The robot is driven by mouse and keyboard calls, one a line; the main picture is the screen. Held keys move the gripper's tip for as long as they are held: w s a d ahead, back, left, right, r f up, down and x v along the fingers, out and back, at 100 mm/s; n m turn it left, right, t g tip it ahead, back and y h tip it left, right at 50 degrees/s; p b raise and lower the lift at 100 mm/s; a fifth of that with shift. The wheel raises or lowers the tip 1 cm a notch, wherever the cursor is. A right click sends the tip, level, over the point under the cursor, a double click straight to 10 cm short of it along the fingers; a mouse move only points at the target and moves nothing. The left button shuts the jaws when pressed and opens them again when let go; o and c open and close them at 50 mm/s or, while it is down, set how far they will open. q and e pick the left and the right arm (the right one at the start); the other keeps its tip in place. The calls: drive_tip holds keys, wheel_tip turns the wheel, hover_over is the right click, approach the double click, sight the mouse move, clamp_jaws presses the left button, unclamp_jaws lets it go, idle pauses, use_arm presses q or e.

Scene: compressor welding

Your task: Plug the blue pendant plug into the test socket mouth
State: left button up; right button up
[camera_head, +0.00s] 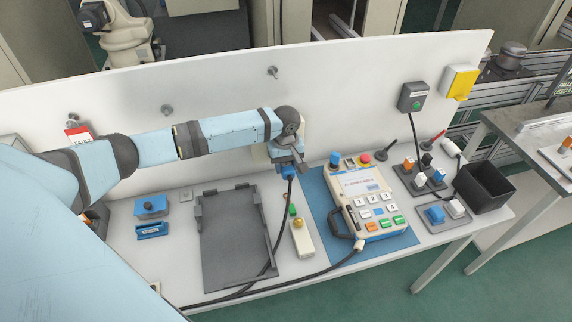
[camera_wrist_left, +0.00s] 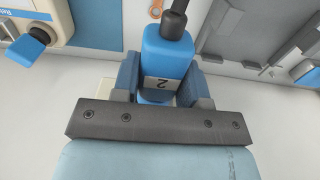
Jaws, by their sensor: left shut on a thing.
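My left gripper (camera_head: 287,168) is shut on the blue pendant plug (camera_head: 288,172), above the table's back part near the white upright panel. In the head view the cable hangs down from the plug. A beige housing behind the gripper is mostly hidden; I cannot tell whether it is the test socket, and no socket mouth is clearly visible. My right gripper is not in view.
The pendant (camera_head: 365,195) lies on a blue mat (camera_head: 318,195). A dark grey tray (camera_head: 235,245) is left of it, and a black cable runs along the front edge. A black bin (camera_head: 485,187) stands right. Blue parts (camera_head: 152,207) lie left.

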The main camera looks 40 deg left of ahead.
use_arm(q)
drive_tip(key=shift+w+a, duration=0.15)
drive_tip(key=shift+w+a+p, duration=0.3)
drive_tip(key=shift+w+a, duration=0.2)
drive_tip(key=shift+a, duration=0.05)
drive_tip(key=shift+w+a, duration=0.3)
drive_tip(key=shift+a, duration=0.1)
drive_tip(key=shift+w+a, duration=0.1)
idle(0.5)
drive_tip(key=o, duration=1.2)
